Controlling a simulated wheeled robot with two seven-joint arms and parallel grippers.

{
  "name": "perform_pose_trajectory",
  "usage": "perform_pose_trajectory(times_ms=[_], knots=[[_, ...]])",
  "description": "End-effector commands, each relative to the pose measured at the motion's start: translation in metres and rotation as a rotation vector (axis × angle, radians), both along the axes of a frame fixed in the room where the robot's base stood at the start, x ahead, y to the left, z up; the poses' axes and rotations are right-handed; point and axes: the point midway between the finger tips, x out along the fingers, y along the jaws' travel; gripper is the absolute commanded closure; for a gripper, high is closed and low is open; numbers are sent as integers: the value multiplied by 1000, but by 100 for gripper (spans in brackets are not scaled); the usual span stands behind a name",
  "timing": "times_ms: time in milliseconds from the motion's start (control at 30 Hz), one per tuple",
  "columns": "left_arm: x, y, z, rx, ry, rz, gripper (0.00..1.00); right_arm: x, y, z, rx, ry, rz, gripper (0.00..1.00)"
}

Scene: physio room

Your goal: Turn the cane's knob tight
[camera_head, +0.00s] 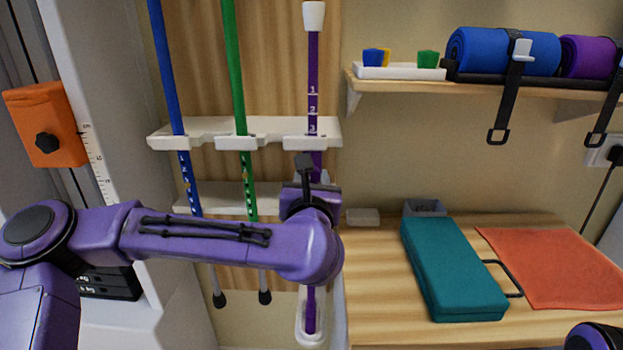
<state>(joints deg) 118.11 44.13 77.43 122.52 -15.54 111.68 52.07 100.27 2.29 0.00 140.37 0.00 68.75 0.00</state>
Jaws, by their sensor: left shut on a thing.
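The purple cane (313,70) stands upright in the wall rack, with a white cap on top and the marks 1, 2 and 3 on its shaft. My left arm reaches in from the left, and my left gripper (304,178) is at the cane just below the upper rack shelf. It is shut at the cane's knob. My wrist and gripper hide the knob and the middle of the shaft, so the knob's turn cannot be seen. The cane's lower end shows below my wrist in a white holder. My right gripper is out of view.
A blue cane (166,70) and a green cane (235,70) stand left of the purple one in the white rack (270,128). To the right, a table (375,290) bears a teal block (452,270) and an orange cloth (560,265). A shelf (470,88) with rolled mats is above.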

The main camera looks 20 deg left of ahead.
Motion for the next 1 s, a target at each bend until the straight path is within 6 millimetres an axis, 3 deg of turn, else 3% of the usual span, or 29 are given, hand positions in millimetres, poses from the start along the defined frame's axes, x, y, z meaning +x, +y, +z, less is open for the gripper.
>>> perform_pose_trajectory(times_ms=[267, 300, 333, 367, 700, 1000], knots=[[0, 0, 0, 35, 11, 0, 93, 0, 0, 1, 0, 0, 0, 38], [0, 0, 0, 35, 11, 0, 50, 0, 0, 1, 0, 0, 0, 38], [0, 0, 0, 35, 11, 0, 40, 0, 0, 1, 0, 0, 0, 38], [0, 0, 0, 35, 11, 0, 37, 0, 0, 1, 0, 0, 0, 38], [-6, -2, 0, 34, 10, -1, 37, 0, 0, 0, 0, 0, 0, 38], [-71, -21, 0, 37, 7, -4, 37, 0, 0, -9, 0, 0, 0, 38]])
